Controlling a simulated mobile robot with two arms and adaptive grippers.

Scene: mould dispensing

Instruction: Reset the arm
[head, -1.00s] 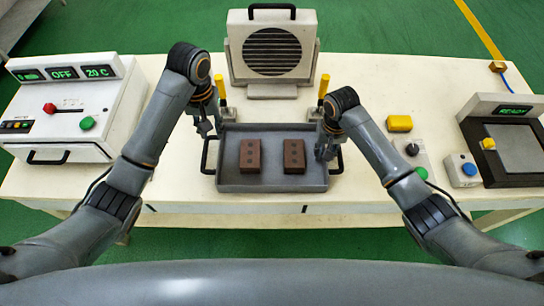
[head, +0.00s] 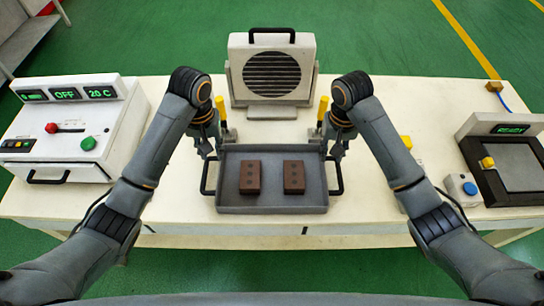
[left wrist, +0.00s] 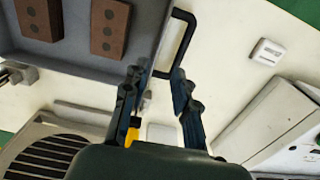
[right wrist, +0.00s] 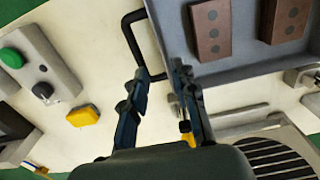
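A grey tray (head: 270,201) with two dark brown moulds (head: 250,178) (head: 294,177) in it sits at the middle of the table. It has a black handle on each side. My left gripper (head: 208,148) is above the tray's back left corner. It is open and empty, with the left handle (left wrist: 187,38) near its fingertips in the left wrist view. My right gripper (head: 334,148) is at the tray's back right corner, open and empty. The right handle (right wrist: 131,36) is near its fingertips in the right wrist view. I cannot tell if either touches a handle.
A grilled fan unit (head: 272,70) stands behind the tray. A white control box (head: 75,130) showing OFF and 20 C is at left. A dark press plate (head: 515,170) with a READY display and a blue button (head: 469,187) are at right. Yellow posts stand behind the tray.

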